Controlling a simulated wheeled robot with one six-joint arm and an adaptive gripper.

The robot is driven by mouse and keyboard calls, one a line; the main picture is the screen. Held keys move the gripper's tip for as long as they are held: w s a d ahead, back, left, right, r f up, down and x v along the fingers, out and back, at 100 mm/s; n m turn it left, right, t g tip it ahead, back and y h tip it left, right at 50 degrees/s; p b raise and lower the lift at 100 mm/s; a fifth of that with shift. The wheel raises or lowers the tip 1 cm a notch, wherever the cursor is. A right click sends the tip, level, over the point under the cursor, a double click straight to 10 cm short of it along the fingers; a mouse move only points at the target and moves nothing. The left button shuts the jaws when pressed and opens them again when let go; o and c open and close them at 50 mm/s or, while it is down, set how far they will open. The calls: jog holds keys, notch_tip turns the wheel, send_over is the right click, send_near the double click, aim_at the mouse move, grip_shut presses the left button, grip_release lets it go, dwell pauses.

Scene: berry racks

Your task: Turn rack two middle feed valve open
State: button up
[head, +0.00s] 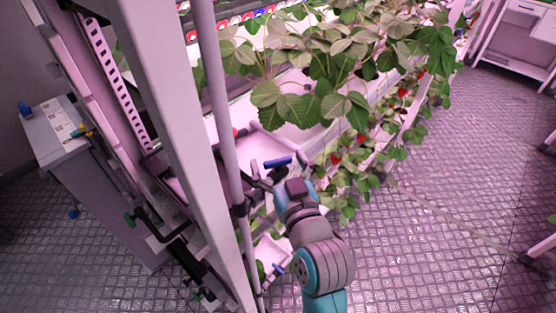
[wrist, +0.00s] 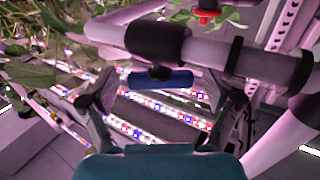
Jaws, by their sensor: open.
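A valve with a blue lever handle (head: 278,162) sits on piping beside the tall grey pipe of the plant rack, at mid height in the head view. In the wrist view the blue handle (wrist: 160,80) lies level across the picture, below a black fitting on a pale pipe. My gripper (head: 268,180) is just below the handle in the head view. In the wrist view my gripper (wrist: 160,90) is open, with one finger on each side of the handle and gaps visible. I cannot tell how the handle stands to its own pipe.
A second blue handle (head: 278,268) is lower on the rack. Strawberry plants (head: 330,70) hang close to the right of my arm. A pale upright post (head: 165,120) and a grey cabinet (head: 65,135) stand left.

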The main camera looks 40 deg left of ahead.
jog(key=shift+w+a, duration=0.1)
jog(key=c, duration=1.2)
jog(key=shift+o, duration=0.2)
jog(key=shift+n+g+y, duration=0.3)
jog(key=shift+n+g, duration=0.1)
jog(key=shift+g, duration=0.1)
jog(key=shift+n+g+y, duration=0.5)
jog(key=shift+n+g, duration=0.2)
jog(key=shift+g, duration=0.3)
jog(key=shift+n+g+y, duration=0.7)
jog(key=shift+n+g, duration=1.1)
jog(key=shift+g, duration=0.9)
jog(key=o, duration=1.2)
jog(key=shift+c, duration=0.2)
